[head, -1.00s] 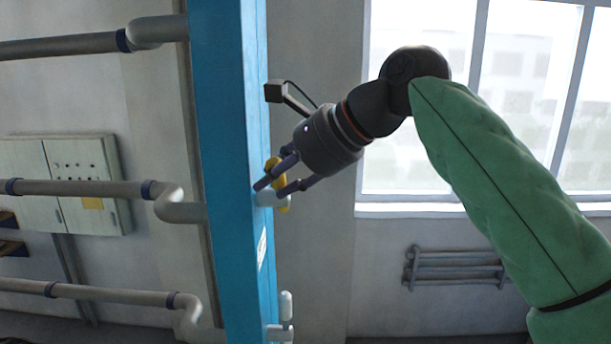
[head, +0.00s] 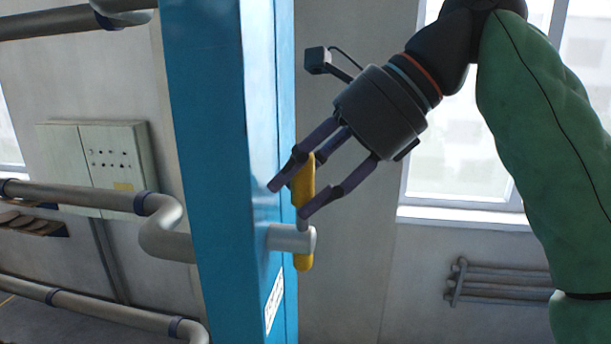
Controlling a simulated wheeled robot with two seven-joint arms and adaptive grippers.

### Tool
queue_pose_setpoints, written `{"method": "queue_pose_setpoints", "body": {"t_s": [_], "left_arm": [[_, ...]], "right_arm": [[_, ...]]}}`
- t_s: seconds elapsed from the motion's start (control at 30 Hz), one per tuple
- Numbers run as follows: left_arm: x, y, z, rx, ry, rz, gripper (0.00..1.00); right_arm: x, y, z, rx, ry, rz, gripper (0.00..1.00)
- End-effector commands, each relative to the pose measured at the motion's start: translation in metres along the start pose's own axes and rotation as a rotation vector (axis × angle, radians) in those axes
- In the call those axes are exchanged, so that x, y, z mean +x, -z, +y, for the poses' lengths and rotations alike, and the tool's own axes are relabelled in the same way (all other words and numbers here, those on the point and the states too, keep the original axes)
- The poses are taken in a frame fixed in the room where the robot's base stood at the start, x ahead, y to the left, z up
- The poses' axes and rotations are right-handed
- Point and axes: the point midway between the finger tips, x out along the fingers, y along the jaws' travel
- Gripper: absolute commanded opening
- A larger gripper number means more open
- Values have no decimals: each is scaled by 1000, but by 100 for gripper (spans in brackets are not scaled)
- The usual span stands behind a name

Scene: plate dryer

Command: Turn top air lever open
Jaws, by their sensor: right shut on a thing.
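The top air lever (head: 303,188) is a yellow handle on a short light-grey pipe stub (head: 287,238) that sticks out of the right side of the blue column. The lever stands nearly upright, and its lower yellow end shows below the stub. My right gripper (head: 290,199) comes down from the upper right, with its fingers on both sides of the lever's upper part. It is shut on the lever. Part of the lever is hidden behind the fingers. My left gripper is not in view.
The blue column (head: 215,150) stands just left of the lever. Grey pipes (head: 80,195) run into it from the left. A control cabinet (head: 100,165) hangs on the wall at left. A window and a radiator (head: 500,283) are behind at right.

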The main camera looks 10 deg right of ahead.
Motion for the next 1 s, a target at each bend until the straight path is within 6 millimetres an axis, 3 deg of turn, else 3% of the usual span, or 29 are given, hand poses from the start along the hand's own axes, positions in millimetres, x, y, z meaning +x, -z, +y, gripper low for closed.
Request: {"method": "queue_pose_setpoints", "body": {"t_s": [0.5,0.53,0.6,1.0], "left_arm": [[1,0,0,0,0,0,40],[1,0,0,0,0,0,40],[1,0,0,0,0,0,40],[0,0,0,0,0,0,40]], "right_arm": [[7,3,0,23,-29,15,0],[7,3,0,23,-29,15,45],[6,3,0,22,-27,13,63],[2,1,1,16,-18,2,63]]}}
